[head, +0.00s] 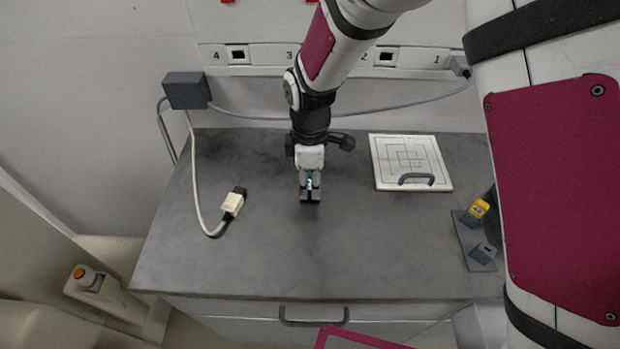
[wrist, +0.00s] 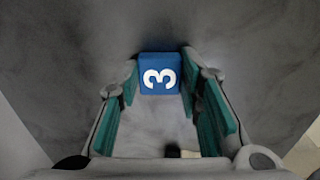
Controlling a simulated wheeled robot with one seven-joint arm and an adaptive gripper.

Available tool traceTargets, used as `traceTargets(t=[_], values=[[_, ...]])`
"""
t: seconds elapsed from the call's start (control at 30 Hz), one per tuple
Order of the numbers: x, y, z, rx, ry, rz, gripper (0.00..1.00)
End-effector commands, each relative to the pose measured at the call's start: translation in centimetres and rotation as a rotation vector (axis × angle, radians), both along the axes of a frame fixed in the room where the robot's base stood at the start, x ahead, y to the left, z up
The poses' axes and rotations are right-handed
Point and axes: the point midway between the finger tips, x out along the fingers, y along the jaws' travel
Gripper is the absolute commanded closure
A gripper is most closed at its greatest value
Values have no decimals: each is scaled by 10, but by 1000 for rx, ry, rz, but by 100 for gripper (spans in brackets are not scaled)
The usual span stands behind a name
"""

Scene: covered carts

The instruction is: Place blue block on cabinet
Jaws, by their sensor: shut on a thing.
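The blue block (wrist: 160,74) bears a white 3 and sits between the fingertips of my gripper (wrist: 160,80) in the wrist view. My gripper is shut on it, with a finger at each side. In the head view my gripper (head: 309,192) points down over the middle of the grey cabinet top (head: 250,250), and the block is almost wholly hidden there by the fingers. I cannot tell whether the block touches the cabinet top.
A white board (head: 434,155) with a grey handle lies at the back right. A yellow block (head: 479,208) is on a dark holder (head: 466,236) at the right. A white cable plug (head: 233,203) lies at the left. The front middle of the top is clear.

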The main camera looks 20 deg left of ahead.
Motion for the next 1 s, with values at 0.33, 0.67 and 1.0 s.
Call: traceTargets(t=[0.33, 0.67, 1.0], values=[[0, 0, -3, 0, 0, 0, 47], [0, 0, 3, 1, -1, 0, 47], [1, 0, 63, 3, -3, -1, 47]])
